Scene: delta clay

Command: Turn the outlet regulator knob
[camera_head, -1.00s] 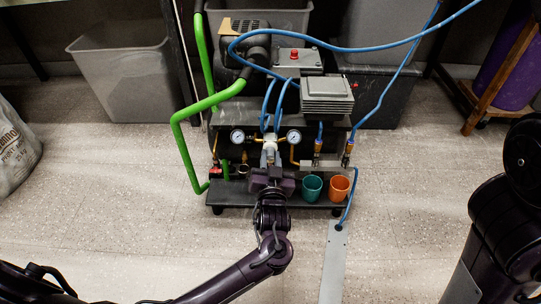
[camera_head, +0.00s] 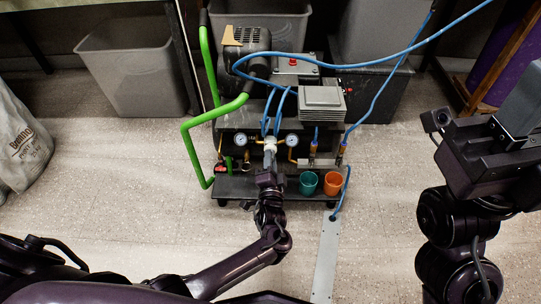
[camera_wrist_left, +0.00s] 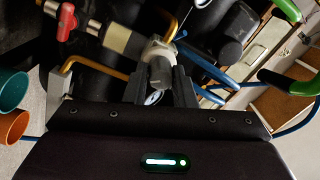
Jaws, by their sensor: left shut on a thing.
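The regulator (camera_head: 270,146) is a pale fitting at the front middle of the compressor (camera_head: 262,118), between two round gauges. The gripper hides the knob's lower part in the head view. My right arm is at the right edge, away from the compressor, and its fingers cannot be made out.
A teal cup (camera_head: 308,183) and an orange cup (camera_head: 334,183) stand on the compressor's front shelf, right of my left gripper. A green handle (camera_head: 192,150) rises on the left. Blue hoses (camera_head: 400,45) arch overhead. A red valve handle (camera_wrist_left: 67,22) is close by.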

